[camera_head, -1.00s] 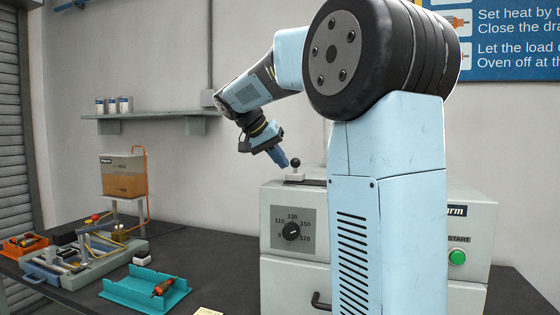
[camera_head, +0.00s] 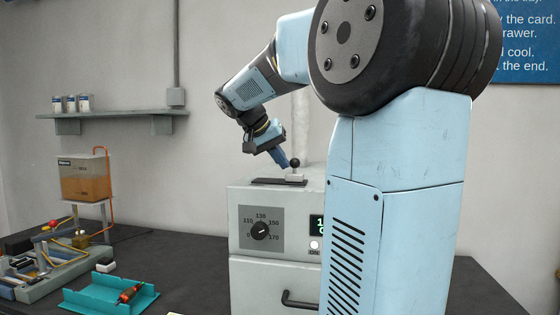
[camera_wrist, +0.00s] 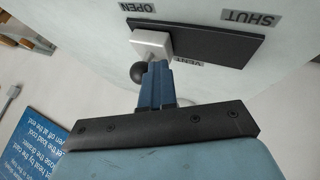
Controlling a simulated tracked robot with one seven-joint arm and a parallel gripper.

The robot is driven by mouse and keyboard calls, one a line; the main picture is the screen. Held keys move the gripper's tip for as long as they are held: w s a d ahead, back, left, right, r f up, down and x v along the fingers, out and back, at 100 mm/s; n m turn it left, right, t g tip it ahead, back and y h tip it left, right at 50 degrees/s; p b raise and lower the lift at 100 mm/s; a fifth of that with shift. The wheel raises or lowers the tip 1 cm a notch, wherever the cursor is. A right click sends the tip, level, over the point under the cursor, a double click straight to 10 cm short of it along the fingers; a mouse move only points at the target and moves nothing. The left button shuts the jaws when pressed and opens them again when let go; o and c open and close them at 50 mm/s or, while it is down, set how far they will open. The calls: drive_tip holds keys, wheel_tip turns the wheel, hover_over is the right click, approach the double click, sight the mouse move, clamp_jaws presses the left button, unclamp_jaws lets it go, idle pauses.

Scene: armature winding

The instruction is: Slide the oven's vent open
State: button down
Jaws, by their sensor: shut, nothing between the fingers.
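The pale grey oven (camera_head: 294,213) has its vent on top. The vent is a dark flat plate (camera_head: 265,182) with a light block (camera_head: 297,178) and a black ball knob (camera_head: 295,163). In the wrist view the block (camera_wrist: 152,44) stands at the OPEN end of the plate (camera_wrist: 218,47), and the plate lies bare toward the SHUT label. My gripper (camera_head: 284,163) is shut and empty, its fingertips down beside the knob on its SHUT side. In the wrist view the fingertips (camera_wrist: 160,68) overlap the block's edge; I cannot tell if they touch.
The oven front has a dial (camera_head: 260,230) and a drawer handle (camera_head: 299,301). A shelf (camera_head: 115,115) with cans is on the wall. Space above the oven's left side is clear.

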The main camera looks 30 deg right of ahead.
drive_tip(key=shift+f, duration=0.1)
drive_tip(key=w+a, duration=0.1)
drive_tip(key=a, duration=0.1)
drive_tip(key=w+a, duration=0.1)
drive_tip(key=a, duration=0.1)
drive_tip(key=shift+w, duration=0.3)
drive_tip(key=v, duration=0.9)
drive_tip(key=shift+s, duration=0.25)
drive_tip(key=shift+s, duration=0.1)
drive_tip(key=s+a+f+n+t+y, duration=0.2)
drive_tip(key=s+a+f+n+y, duration=0.2)
drive_tip(key=s+f, duration=0.6)
drive_tip(key=s+a+f+n+t+y, duration=0.3)
drive_tip(key=s+a+f+n+y, duration=0.1)
drive_tip(key=s+f, duration=0.7)
wheel_tip(320, 180, down, 3)
drive_tip(key=shift+a+f, duration=0.1)
drive_tip(key=shift+a, duration=0.65)
